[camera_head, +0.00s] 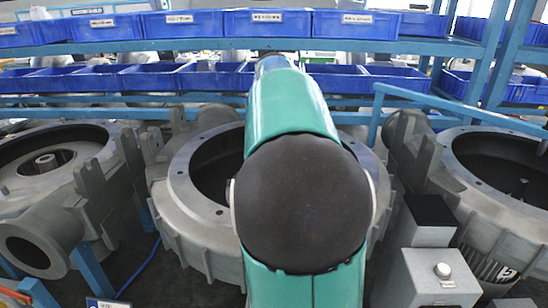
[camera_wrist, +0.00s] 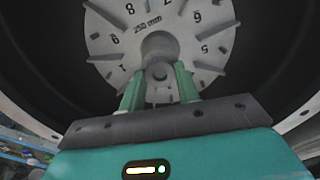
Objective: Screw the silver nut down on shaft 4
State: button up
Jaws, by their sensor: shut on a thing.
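In the wrist view my gripper (camera_wrist: 157,80) reaches into a dark round housing, its two green fingers on either side of a small grey nut (camera_wrist: 159,72) at the disc's centre. The gripper is shut on this nut. Behind it is a shaft hub (camera_wrist: 159,45) in the middle of a grey numbered disc (camera_wrist: 205,28) with raised ribs. How far down the nut sits is hard to tell. In the head view my arm hides the gripper, the nut and the shaft in the middle housing (camera_head: 183,190).
Another grey housing (camera_head: 95,150) with a central hub stands at left, and one (camera_head: 460,180) at right. Grey boxes (camera_head: 430,275) stand front right. Behind are blue racks with blue bins (camera_head: 265,22). The housing wall (camera_wrist: 40,70) surrounds the gripper.

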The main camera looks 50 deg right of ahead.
jog(key=m, duration=0.6)
jog(key=o, duration=0.7)
jog(key=shift+w+d, duration=0.1)
jog(key=shift+o, duration=0.2)
